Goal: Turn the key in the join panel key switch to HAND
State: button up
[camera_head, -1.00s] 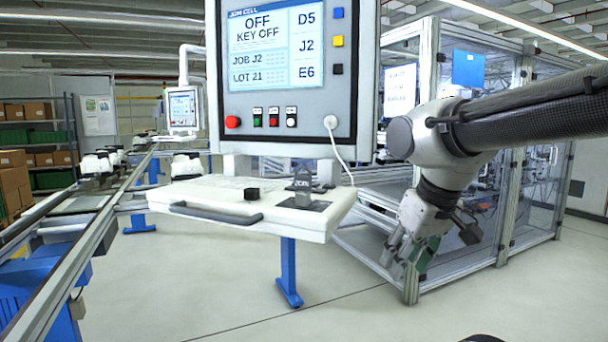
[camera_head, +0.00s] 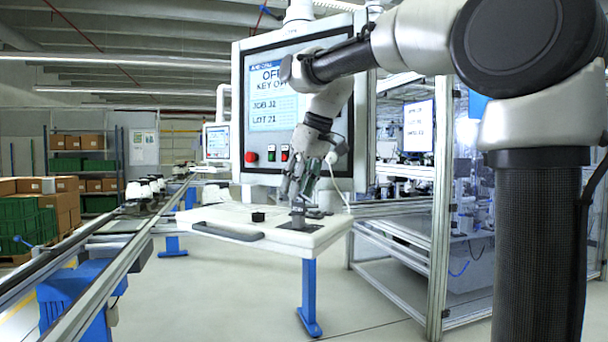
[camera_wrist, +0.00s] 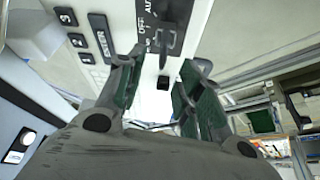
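The join panel's key switch is a dark plate (camera_head: 300,225) on the white sloped shelf below the screen. In the wrist view the grey key (camera_wrist: 168,42) stands in the switch, near the lettering OFF and a partly cut-off AU; HAND is not readable. The screen (camera_head: 268,95) shows OFF and KEY OFF, partly covered by my arm. My gripper (camera_head: 303,192) points down just above the switch. It is open in the wrist view (camera_wrist: 168,62), fingers apart, with the key ahead between the tips. I see no clear contact.
A small black knob (camera_head: 257,217) sits left of the switch on the shelf, behind a grey handle bar (camera_head: 228,232). A white cable hangs beside the gripper. A conveyor (camera_head: 110,240) runs at left and a framed glass cell (camera_head: 440,210) stands at right.

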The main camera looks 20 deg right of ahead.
aim_at(294, 202)
jog(key=shift+x, duration=2.2)
grip_shut()
jog(key=n, duration=0.2)
jog(key=n+g+y, duration=0.1)
jog(key=n, duration=0.1)
jog(key=shift+s+a+n, duration=0.15)
jog(key=shift+n, duration=0.15)
jog(key=n, duration=0.1)
jog(key=n+g, duration=0.1)
jog(key=n, duration=0.1)
jog(key=n+g+y, duration=0.1)
jog(key=n, duration=0.1)
jog(key=shift+s+a, duration=0.2)
jog(key=shift+s, duration=0.15)
jog(key=shift+n, duration=0.3)
jog(key=shift+c, duration=2.1)
grip_release()
jog(key=o, duration=0.4)
jog(key=shift+c, duration=0.2)
jog(key=shift+o, duration=0.2)
